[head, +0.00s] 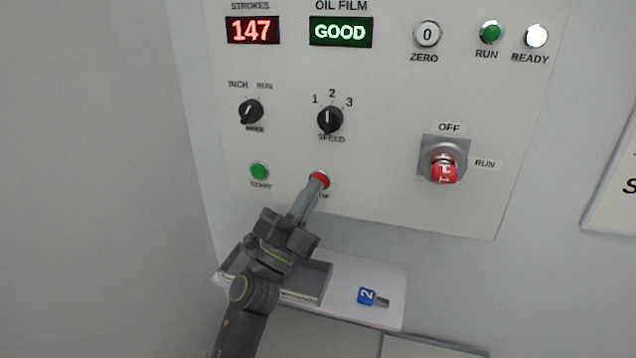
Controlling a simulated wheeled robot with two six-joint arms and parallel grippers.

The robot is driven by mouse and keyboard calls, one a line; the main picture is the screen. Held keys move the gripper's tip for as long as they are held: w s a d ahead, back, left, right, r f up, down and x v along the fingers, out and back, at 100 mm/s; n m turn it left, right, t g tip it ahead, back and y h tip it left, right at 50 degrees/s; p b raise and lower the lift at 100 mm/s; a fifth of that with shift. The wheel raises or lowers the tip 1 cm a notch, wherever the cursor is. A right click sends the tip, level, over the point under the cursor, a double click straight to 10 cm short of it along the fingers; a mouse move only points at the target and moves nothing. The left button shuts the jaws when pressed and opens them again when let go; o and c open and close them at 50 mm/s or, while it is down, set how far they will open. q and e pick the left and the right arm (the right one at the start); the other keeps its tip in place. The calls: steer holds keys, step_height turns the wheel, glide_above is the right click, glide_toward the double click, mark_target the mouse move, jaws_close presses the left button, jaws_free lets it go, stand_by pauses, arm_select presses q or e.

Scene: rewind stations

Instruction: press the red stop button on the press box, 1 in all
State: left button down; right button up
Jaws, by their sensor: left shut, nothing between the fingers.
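The red stop button (319,178) is low on the pale panel of the press box (390,205), to the right of the green start button (259,171). My left gripper (314,186) is shut and empty, with its fingertips at the lower edge of the red button. The fingers cover part of the button and its label. I cannot tell whether the fingertips touch it or whether it is pushed in. My right gripper is not in view.
Above are the mode knob (251,111), the speed knob (330,119) and a lit READY lamp (536,36). A red rotary switch (444,168) sits right. Below, a white shelf (345,268) holds a grey tray (318,282) and a blue key tag (366,296).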

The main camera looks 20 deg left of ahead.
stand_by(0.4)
arm_select(q)
steer(key=shift+s+p, duration=0.45)
steer(key=shift+s, duration=0.3)
steer(key=s+p, duration=0.2)
steer(key=s, duration=0.3)
steer(key=shift+a, duration=0.15)
stand_by(0.4)
